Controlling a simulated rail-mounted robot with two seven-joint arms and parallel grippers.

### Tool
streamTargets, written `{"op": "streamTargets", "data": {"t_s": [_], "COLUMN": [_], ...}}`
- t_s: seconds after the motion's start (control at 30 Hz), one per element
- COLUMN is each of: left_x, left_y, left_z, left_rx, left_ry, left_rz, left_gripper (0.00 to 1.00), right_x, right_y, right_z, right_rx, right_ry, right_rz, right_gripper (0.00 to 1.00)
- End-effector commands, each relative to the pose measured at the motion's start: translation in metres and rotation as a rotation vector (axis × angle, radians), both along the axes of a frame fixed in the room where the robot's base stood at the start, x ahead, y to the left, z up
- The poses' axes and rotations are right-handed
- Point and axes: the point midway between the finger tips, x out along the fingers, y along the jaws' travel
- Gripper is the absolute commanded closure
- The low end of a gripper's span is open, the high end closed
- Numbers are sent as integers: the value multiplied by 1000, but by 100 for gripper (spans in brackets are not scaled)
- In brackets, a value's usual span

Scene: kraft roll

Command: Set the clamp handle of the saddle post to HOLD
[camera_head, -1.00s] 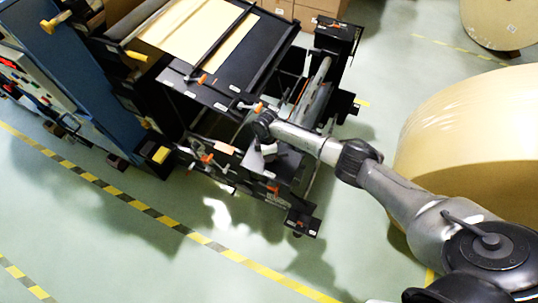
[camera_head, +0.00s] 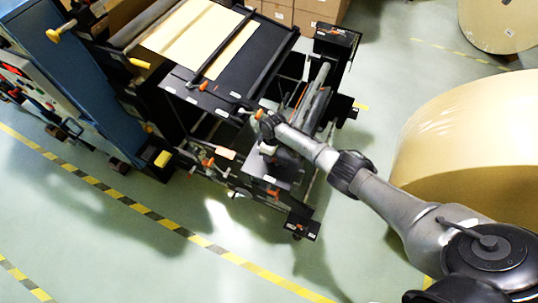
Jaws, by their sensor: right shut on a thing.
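My right arm comes in from the lower right and reaches over the near end of the black machine frame (camera_head: 262,163). My right gripper (camera_head: 268,152) hangs below the dark wrist, pointing down among the posts there. It is shut on a small part, which I take to be the clamp handle of the saddle post. The fingertips and that handle are mostly hidden by the wrist and too small to make out. An orange knob (camera_head: 258,114) shows just beside the wrist, and an orange handle (camera_head: 273,192) shows below the gripper. The HOLD marking cannot be read. My left gripper is out of view.
A large kraft roll (camera_head: 455,125) stands at the right, close to my arm. A second roll (camera_head: 500,22) is at the top right. A blue machine side (camera_head: 75,70) stands at the left. Cardboard boxes (camera_head: 300,15) are behind. Green floor with a striped line (camera_head: 150,211) is clear in front.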

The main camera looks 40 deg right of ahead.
Motion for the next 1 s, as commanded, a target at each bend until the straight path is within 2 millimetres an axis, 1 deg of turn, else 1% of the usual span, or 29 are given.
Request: {"op": "streamTargets", "data": {"t_s": [0.53, 0.57, 0.6, 0.8, 1.0], "left_x": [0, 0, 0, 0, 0], "left_y": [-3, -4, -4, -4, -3], "left_z": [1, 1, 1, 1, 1], "left_rx": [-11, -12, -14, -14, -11], "left_ry": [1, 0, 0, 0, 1], "left_rz": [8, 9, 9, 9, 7], "left_gripper": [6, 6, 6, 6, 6], "right_x": [1, 1, 1, 1, 0], "right_y": [0, 0, 0, 0, 0], "right_z": [1, 1, 1, 1, 1], "right_rx": [2, 1, 1, 1, 0], "right_ry": [0, 0, 0, 0, 0], "right_rz": [-21, -21, -21, -18, -18], "right_gripper": [100, 77, 73, 55, 55]}}
